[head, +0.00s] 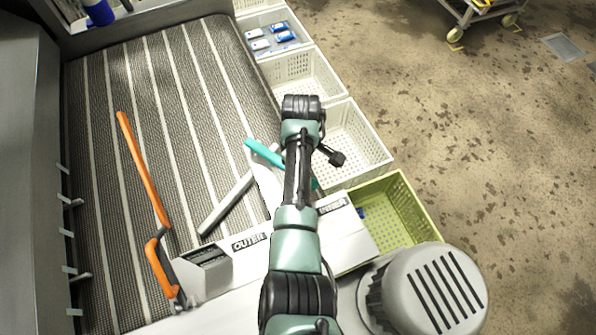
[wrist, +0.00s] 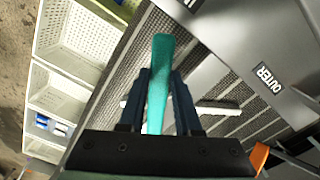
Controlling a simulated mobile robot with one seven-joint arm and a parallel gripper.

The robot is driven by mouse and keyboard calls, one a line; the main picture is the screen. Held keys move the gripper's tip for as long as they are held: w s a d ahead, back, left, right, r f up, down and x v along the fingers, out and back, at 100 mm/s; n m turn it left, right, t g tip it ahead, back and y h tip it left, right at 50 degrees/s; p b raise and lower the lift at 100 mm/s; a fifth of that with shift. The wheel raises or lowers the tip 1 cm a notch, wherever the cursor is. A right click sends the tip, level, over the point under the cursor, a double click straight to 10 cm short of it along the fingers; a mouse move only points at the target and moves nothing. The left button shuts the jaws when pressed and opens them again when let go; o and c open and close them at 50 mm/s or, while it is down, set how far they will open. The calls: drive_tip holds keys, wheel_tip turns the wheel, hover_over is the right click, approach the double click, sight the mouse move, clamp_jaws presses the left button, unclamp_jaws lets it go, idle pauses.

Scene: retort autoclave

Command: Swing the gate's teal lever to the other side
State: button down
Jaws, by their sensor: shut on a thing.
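The teal lever (head: 263,153) shows in the head view just left of my arm, above the ribbed conveyor belt. My arm covers its middle, and a small teal bit shows right of the arm. In the wrist view the teal lever (wrist: 160,75) runs up between the two fingers of my gripper (wrist: 160,85), which is shut on it. My gripper is hidden behind my arm in the head view. The pale gate bar (head: 226,204) lies at a slant across the belt, left of my arm. The grey housing carries the labels OUTER (head: 249,242) and INNER (head: 333,205).
An orange bar (head: 143,167) stands over the belt (head: 170,90) on the left. White crates (head: 352,140) line the belt's right side, one holding blue and white items. A green crate (head: 400,205) stands at the right of the housing. A grey motor drum (head: 428,295) is at front right.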

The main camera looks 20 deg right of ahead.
drive_tip(key=shift+w+d+r, duration=0.1)
drive_tip(key=shift+w, duration=0.05)
drive_tip(key=c, duration=0.6)
unclamp_jaws()
wheel_tip(320, 180, up, 13)
idle(0.5)
